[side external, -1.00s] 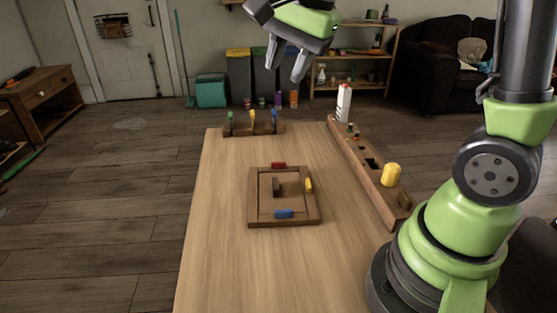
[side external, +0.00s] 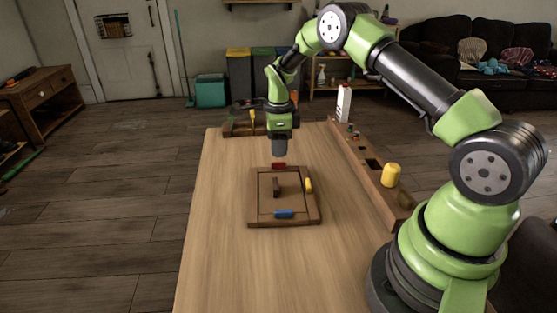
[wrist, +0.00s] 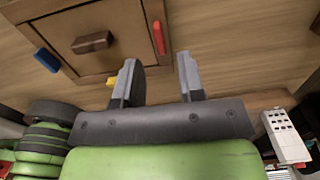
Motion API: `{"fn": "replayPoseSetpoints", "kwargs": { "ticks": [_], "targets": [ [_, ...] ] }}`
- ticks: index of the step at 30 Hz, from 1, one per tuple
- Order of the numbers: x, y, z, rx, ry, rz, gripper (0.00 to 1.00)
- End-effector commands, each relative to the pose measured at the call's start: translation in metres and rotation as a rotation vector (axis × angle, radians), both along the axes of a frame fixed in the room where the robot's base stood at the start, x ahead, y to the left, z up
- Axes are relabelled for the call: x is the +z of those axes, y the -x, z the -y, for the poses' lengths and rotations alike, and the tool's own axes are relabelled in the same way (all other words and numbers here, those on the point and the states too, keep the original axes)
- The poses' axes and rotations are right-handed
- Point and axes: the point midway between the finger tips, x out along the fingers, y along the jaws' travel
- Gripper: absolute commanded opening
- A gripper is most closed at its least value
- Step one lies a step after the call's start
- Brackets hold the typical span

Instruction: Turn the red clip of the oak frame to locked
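The oak frame (side external: 256,222) lies flat on the table, with a brown handle (side external: 276,187) on its inner panel. The red clip (side external: 278,165) sits on its far edge, lying along that edge; it also shows in the wrist view (wrist: 158,38), just beyond the fingertips. A yellow clip (side external: 309,185) is on the right edge and a blue clip (side external: 284,214) on the near edge. My gripper (side external: 279,153) points down close above the red clip. In the wrist view my gripper (wrist: 157,62) has its fingers apart with nothing between them. One finger partly hides the yellow clip.
A long wooden rail (side external: 372,180) with a yellow cylinder (side external: 391,174) runs along the table's right side, with a white object (side external: 343,102) at its far end. A wooden rack (side external: 235,130) at the back is partly hidden by my arm. The near table is clear.

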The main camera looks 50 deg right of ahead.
Motion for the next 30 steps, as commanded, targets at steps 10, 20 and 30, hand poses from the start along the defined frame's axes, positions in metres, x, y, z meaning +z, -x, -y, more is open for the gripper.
{"fn": "replayPoseSetpoints", "kwargs": {
  "ticks": [10,20,30],
  "targets": [
    [-0.046,0.0,0.0,0.001,0.0,0.0,0.36],
    [-0.049,0.0,0.0,0.001,0.001,0.001,0.34],
    [-0.048,0.0,0.0,0.003,0.001,0.001,0.0]
  ]
}}
